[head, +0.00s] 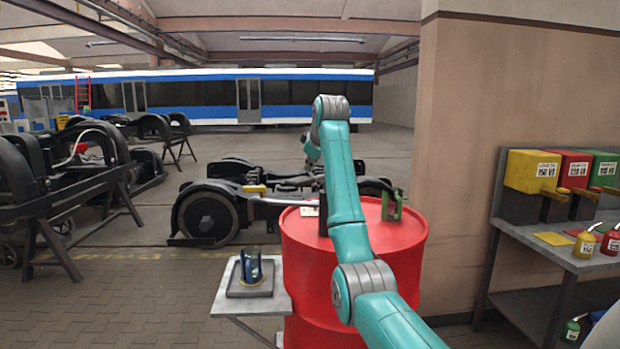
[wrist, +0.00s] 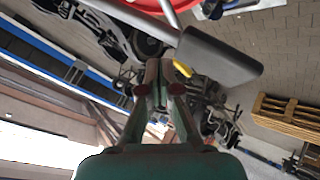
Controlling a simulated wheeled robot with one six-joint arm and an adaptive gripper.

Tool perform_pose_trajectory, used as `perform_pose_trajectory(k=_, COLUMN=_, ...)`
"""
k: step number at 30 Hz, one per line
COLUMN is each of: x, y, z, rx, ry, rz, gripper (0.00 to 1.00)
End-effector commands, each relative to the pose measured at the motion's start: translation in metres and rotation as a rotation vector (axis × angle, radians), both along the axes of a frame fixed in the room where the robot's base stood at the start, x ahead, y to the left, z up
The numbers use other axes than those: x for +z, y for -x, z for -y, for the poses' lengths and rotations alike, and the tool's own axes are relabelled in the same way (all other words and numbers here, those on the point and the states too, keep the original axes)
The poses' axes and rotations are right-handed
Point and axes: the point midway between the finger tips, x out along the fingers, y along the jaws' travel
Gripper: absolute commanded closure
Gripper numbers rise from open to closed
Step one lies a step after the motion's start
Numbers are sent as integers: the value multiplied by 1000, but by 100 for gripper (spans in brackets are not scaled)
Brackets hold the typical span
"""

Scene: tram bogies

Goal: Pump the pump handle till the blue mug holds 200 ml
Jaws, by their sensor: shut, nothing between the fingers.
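The blue mug (head: 252,268) stands upright on a dark square plate on a small side shelf, left of the red drum (head: 300,262). Its fill level cannot be read. A pale spout-like bar (head: 285,201) reaches left from the drum's top. My gripper (head: 309,148) is raised above the drum, small and partly hidden by my arm. In the wrist view my gripper (wrist: 160,78) is shut and empty. Just beyond its fingertips is a dark grey block on a grey bar, seemingly the pump handle (wrist: 222,60). I cannot tell whether they touch.
A green bracket (head: 391,205) stands on the drum top. A bench (head: 560,250) at right bears yellow, red and green containers and small cans. Black bogies (head: 208,212) stand behind and left. The paved floor is clear at front left. A wall pillar rises behind the drum's right side.

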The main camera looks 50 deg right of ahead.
Motion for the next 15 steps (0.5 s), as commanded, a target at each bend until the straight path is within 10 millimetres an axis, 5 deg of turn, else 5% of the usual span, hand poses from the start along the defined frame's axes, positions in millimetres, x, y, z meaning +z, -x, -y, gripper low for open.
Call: perform_pose_trajectory(k=15, x=-8, y=0, z=0, rx=0, ry=0, rz=0, gripper=100)
